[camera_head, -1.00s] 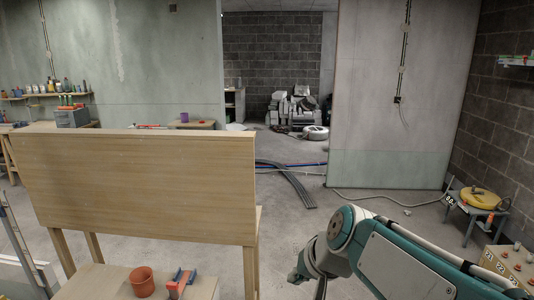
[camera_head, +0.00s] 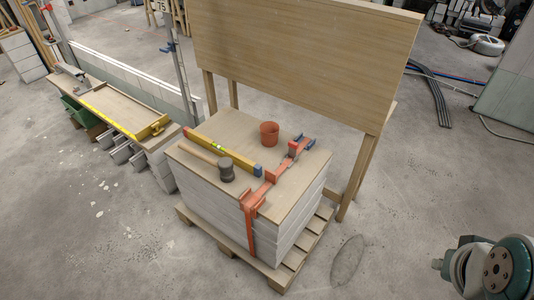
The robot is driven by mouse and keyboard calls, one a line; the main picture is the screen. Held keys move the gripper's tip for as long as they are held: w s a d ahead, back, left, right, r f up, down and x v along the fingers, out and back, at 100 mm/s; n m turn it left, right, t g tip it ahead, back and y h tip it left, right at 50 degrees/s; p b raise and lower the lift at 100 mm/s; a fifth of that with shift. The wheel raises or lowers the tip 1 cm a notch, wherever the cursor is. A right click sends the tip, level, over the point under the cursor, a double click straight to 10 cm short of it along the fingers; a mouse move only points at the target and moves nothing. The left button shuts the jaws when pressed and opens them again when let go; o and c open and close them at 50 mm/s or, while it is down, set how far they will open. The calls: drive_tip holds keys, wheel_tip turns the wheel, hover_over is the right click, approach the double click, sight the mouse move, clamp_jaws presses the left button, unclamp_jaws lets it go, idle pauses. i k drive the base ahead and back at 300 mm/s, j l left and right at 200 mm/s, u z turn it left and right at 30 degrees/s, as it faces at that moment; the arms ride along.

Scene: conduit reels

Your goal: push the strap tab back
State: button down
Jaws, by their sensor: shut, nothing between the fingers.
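An orange-red strap (camera_head: 251,215) runs down the front of a pale block stack (camera_head: 200,196) and across its wooden top (camera_head: 191,163). On the top, the strap leads to a red and blue buckle (camera_head: 300,146) near the right back edge. The buckle's small blue parts stick up at its ends; I cannot tell which part is the tab. My arm (camera_head: 492,268) shows only at the bottom right corner, well apart from the strap. My gripper does not show.
A pallet (camera_head: 280,281) lies underneath. A tall wooden board (camera_head: 300,60) rises behind. A bench (camera_head: 135,105) is at the left. Floor between stack and arm is clear.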

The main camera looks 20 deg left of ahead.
sight(271, 177)
drive_tip(key=u, duration=1.1)
drive_tip(key=j, duration=0.1)
